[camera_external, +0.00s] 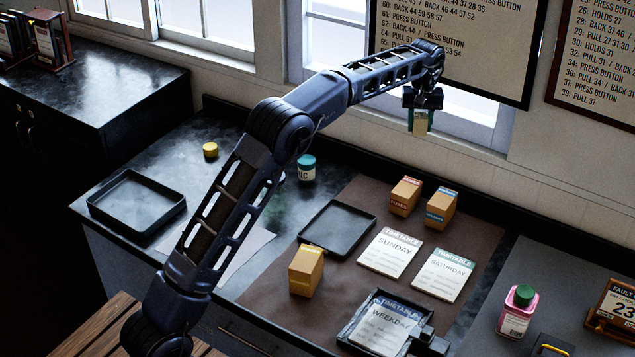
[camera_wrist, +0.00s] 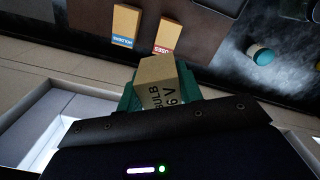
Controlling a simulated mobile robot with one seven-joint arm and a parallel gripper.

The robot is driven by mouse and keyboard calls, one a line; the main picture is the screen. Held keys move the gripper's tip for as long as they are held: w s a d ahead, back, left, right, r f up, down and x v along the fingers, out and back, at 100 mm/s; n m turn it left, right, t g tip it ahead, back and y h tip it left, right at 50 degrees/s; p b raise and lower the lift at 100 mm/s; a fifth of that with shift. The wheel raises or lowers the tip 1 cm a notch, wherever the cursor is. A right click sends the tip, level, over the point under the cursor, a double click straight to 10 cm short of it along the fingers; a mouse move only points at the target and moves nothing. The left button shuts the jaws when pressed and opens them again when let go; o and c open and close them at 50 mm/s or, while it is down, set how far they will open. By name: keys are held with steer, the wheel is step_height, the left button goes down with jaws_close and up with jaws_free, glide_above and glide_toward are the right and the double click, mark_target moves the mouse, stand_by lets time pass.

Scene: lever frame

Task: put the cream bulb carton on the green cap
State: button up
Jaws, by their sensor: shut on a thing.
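My gripper (camera_external: 420,112) is raised high in front of the window, above the back of the counter. Its teal fingers are shut on the cream bulb carton (camera_external: 421,124). In the wrist view the carton (camera_wrist: 160,78) sits between the fingers with "BULB" and "6V" lettering facing the camera. A green cap (camera_external: 524,292) tops a pink bottle with a white label, standing on the grey mat at the lower right. A teal cap (camera_external: 306,160) tops a white jar left of centre, which also shows in the wrist view (camera_wrist: 262,54). The carton is apart from both caps.
Boxes labelled fuses (camera_external: 405,196) and holders (camera_external: 441,208) stand on the brown mat.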

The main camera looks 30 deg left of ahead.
steer(key=s+d+r+m, duration=0.15)
steer(key=s+d, duration=0.35)
steer(key=d, duration=0.7)
steer(key=s+d+r+m, duration=0.15)
steer(key=s+d, duration=0.35)
steer(key=d, duration=0.8)
step_height(320, 180, up, 2)
steer(key=m, duration=0.3)
glide_above(526, 291)
step_height(526, 291, down, 19)
steer(key=shift+f, duration=0.15)
steer(key=shift+f, duration=0.1)
steer(key=o, duration=1)
steer(key=shift+c, duration=0.2)
